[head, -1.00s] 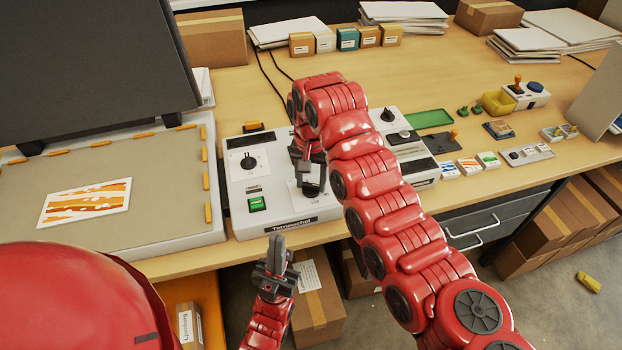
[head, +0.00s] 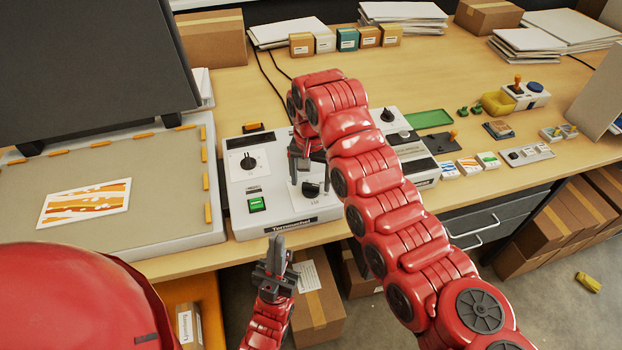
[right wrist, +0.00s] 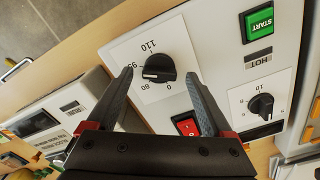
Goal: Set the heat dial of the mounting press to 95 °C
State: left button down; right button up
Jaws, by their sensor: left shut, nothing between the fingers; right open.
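The press's control box (head: 280,212) stands at the front edge of the bench in the head view. Its heat dial (right wrist: 158,68) is a black knob on a white plate, with 0, 80, 95 and 110 legible in the right wrist view. The knob's white mark points left, apparently between 80 and 95; the exact setting is unclear. My right gripper (right wrist: 159,73) is open, with a finger on each side of the dial and visible gaps to the knob. My left gripper (head: 276,242) is shut and empty, pointing up in front of the bench edge.
Beside the dial are a red rocker switch (right wrist: 186,124), a green START button (right wrist: 259,22) and a second dial (right wrist: 261,105). A flat bed (head: 150,190) with an orange-striped print (head: 85,203) lies left. Another machine (head: 412,150) stands right, partly behind my right arm.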

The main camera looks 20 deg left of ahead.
notch_tip(320, 180, up, 11)
jog(key=b, duration=0.2)
notch_tip(320, 180, up, 6)
jog(key=p, duration=0.6)
send_over(310, 185)
jog(key=shift+w+d, duration=0.15)
